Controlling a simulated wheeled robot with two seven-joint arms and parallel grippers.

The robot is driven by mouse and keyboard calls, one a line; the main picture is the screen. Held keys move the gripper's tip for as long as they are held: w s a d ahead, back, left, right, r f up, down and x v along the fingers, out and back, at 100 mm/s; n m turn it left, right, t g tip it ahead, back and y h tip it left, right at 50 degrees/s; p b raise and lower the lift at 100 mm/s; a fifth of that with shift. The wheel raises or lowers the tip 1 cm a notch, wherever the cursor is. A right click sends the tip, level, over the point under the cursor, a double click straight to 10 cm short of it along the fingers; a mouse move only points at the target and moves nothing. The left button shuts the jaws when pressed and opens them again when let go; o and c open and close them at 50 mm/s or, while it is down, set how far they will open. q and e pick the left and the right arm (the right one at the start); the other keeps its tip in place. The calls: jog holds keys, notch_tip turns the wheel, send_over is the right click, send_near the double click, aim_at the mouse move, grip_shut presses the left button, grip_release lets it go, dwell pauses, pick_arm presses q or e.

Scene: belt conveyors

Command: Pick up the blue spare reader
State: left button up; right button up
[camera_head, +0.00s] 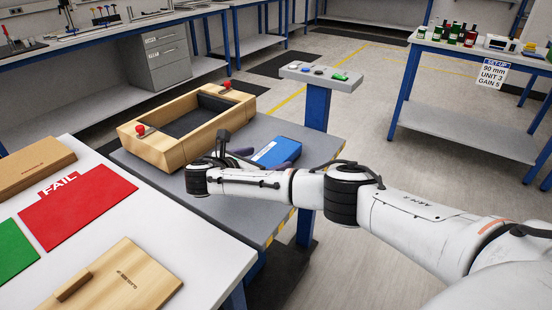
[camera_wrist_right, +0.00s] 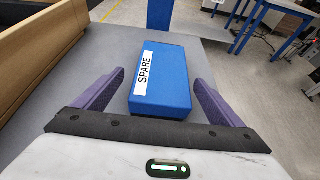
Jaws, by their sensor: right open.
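The blue spare reader (camera_head: 276,153) is a blue box lying on the grey table beside the wooden-framed box in the head view. In the right wrist view the reader (camera_wrist_right: 161,80) has a white label reading SPARE along its left edge. My right gripper (camera_head: 262,160) is at the reader, its wrist partly hiding it in the head view. In the right wrist view its two purple fingers (camera_wrist_right: 160,88) are spread, one on each side of the reader, with visible gaps. My left gripper is in neither view.
A wooden frame box (camera_head: 170,152) with red knobs stands left of the reader. A post with a button panel (camera_head: 320,77) rises behind the grey table (camera_head: 312,146). A white table (camera_head: 185,236) with red FAIL and green mats is at front left.

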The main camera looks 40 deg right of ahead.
aim_at(271, 156)
jog(key=x, duration=0.6)
jog(key=shift+s+d+r, duration=0.1)
jog(key=shift+r, duration=0.2)
jog(key=shift+r, duration=0.1)
jog(key=c, duration=1.5)
